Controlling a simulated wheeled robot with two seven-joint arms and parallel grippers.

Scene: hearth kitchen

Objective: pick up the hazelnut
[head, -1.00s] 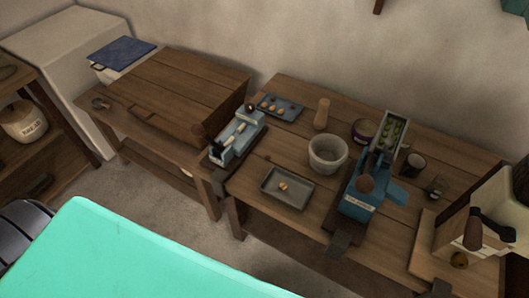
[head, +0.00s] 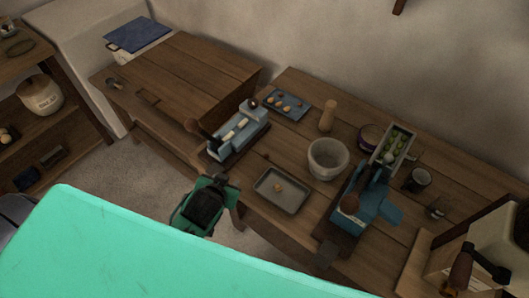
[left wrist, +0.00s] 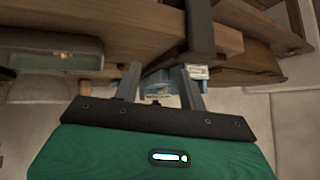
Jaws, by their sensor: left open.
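A small brown nut (head: 278,188) lies in a shallow grey tray (head: 262,197) on the table in the head view. Several more nut-like pieces (head: 284,103) sit in a dark blue tray (head: 302,117) at the back. They are too small to tell which is the hazelnut. My left gripper (head: 205,205), green and black, is at the table's front edge, left of the grey tray and apart from it. In the left wrist view its two grey fingers (left wrist: 161,84) are spread with nothing held. My right gripper is not in view.
A blue lever device (head: 236,143) stands left of the grey tray. A pale bowl (head: 328,158) and a larger blue press (head: 352,208) stand to its right. A wooden pestle (head: 327,115) is upright behind the bowl. A lower wooden worktop (head: 185,75) stands at left.

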